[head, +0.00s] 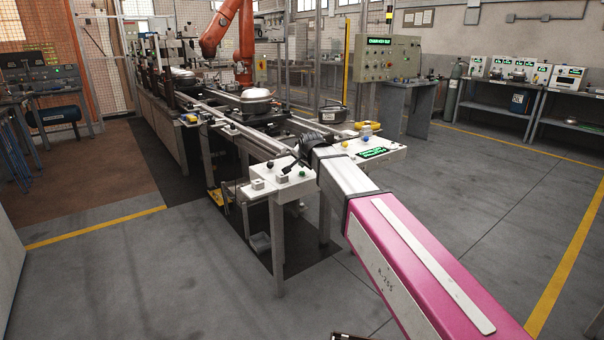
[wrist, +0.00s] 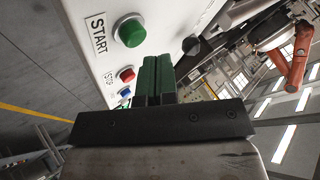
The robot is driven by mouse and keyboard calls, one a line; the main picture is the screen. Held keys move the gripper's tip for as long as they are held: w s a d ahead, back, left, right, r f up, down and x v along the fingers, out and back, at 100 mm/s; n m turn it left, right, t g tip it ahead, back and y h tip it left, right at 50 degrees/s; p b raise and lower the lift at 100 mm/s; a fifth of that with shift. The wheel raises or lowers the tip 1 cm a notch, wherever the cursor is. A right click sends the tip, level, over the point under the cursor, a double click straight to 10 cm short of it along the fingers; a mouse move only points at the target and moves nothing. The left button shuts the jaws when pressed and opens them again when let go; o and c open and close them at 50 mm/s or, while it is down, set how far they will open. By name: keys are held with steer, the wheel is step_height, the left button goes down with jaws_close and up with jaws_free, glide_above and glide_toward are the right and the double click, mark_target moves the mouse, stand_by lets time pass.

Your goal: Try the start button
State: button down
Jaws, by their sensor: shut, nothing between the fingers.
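The green start button (wrist: 130,32) sits on a white control panel (wrist: 95,60) beside a START label (wrist: 97,30). A red button (wrist: 126,75) with a STOP label and a blue button (wrist: 124,92) follow it along the panel. My gripper (wrist: 157,62) is shut and empty, with its green fingers over the panel. In the picture its tips lie below and right of the green button, apart from it. In the head view my gripper (head: 285,168) is above the white panel box (head: 288,188) at the conveyor's near end; contact cannot be told.
A dark knob (wrist: 190,45) is on the panel beside the fingers. A second white box with a green display (head: 373,153) stands right of my arm. The conveyor (head: 235,125) carries a metal compressor (head: 256,101); an orange robot arm (head: 225,35) stands behind. Floor at right is clear.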

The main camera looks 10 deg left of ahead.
mark_target(304, 172)
stand_by(0.4)
steer(key=shift+f, duration=0.4)
steer(key=shift+f, duration=0.5)
stand_by(0.7)
steer(key=shift+r, duration=0.1)
stand_by(0.3)
steer(key=shift+r, duration=0.8)
steer(key=shift+r, duration=0.1)
steer(key=shift+r, duration=2.45)
